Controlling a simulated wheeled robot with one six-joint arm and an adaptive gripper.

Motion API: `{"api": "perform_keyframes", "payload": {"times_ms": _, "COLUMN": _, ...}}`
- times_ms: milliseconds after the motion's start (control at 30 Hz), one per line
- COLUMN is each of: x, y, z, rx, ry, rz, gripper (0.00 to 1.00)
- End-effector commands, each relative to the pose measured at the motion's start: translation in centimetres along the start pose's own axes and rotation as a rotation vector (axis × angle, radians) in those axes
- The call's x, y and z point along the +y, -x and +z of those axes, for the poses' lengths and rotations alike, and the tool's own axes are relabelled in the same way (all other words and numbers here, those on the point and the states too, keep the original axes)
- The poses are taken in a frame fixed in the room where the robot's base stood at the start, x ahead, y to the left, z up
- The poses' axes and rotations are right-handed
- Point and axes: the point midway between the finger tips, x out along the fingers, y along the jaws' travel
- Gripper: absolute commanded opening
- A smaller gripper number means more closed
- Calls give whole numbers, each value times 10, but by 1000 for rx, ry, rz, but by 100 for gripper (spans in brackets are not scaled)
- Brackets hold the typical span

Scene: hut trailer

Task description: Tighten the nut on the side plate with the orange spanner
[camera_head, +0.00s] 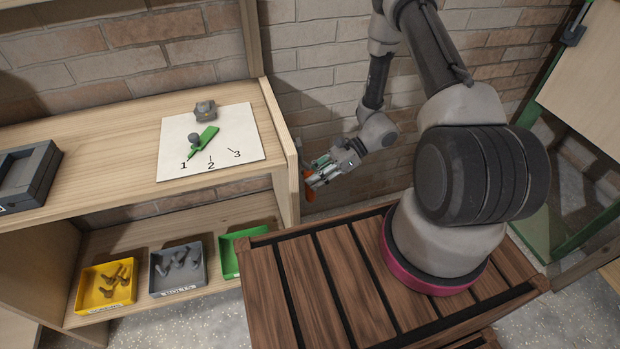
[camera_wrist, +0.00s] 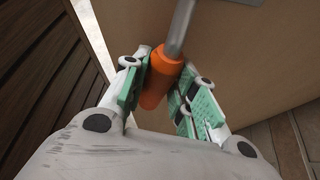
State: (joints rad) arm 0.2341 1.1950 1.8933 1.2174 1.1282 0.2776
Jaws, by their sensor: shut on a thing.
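My gripper (camera_head: 317,177) is beside the right end of the wooden bench, below its top. It is shut on the orange handle of the spanner (camera_head: 309,189). In the wrist view the handle (camera_wrist: 157,84) sits between the green finger pads of my gripper (camera_wrist: 166,66). The spanner's grey shaft (camera_wrist: 181,28) runs up out of the picture, so its head is hidden. A grey edge of something, perhaps the side plate (camera_wrist: 238,3), shows at the top of the wrist view on a brown panel. I cannot make out the nut in either view.
The bench top (camera_head: 110,130) holds a white card (camera_head: 230,140) numbered 1 to 3 with a green pointer (camera_head: 204,141). Yellow (camera_head: 88,296), grey (camera_head: 160,291) and green (camera_head: 228,262) trays stand on the lower shelf. A brick wall (camera_head: 310,80) is behind my arm.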

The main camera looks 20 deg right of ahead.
Motion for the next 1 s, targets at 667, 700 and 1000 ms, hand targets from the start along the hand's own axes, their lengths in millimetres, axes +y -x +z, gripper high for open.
{"api": "perform_keyframes", "payload": {"times_ms": 667, "x": 0, "y": 59, "z": -31, "rx": 2, "ry": -1, "rz": 0, "gripper": 0}}
{"api": "perform_keyframes", "payload": {"times_ms": 700, "x": 0, "y": 60, "z": -32, "rx": 3, "ry": -1, "rz": 0, "gripper": 0}}
{"api": "perform_keyframes", "payload": {"times_ms": 1000, "x": -1, "y": 62, "z": -30, "rx": 2, "ry": -3, "rz": -6, "gripper": 0}}
